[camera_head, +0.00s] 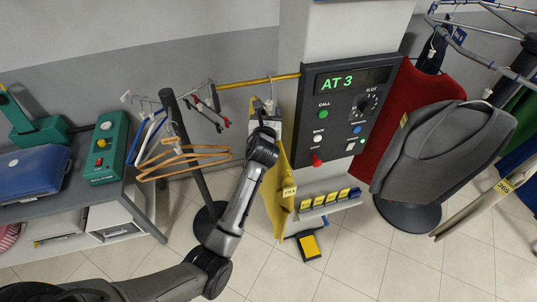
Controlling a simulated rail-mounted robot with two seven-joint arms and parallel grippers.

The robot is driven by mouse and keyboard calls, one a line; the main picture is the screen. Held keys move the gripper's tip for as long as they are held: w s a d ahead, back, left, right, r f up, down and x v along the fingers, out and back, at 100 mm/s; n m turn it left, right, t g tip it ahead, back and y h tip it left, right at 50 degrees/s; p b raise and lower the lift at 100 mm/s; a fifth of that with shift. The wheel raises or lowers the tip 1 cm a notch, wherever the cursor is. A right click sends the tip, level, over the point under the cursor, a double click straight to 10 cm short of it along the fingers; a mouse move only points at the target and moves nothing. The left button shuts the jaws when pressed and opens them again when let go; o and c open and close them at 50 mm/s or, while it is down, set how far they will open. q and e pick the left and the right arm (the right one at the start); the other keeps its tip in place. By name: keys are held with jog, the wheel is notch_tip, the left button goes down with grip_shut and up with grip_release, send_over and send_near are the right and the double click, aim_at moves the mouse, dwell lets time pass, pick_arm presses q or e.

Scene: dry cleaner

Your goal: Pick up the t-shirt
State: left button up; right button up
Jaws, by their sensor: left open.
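A yellow garment (276,204), which may be the t-shirt, hangs from the yellow rail (258,81) in the middle of the view. It carries a small numbered tag (289,192). My left arm reaches up from the lower left, and my left gripper (266,118) is at the top of the garment, close below the hanger hook. The gripper is open. It hides part of the garment's top and hanger, so I cannot tell whether it touches them. My right gripper is not in view.
A control panel (338,148) reading "AT 3" stands right of the garment, with a tag holder (329,203) below. A stand with wooden hangers (183,160) is left. A yellow-and-black object (310,246) lies on the floor. Red (408,110) and grey (440,150) garments hang at right.

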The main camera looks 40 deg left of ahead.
aim_at(269, 106)
pick_arm(q)
jog(key=shift+x, duration=2.2)
jog(key=shift+r, duration=0.15)
grip_shut()
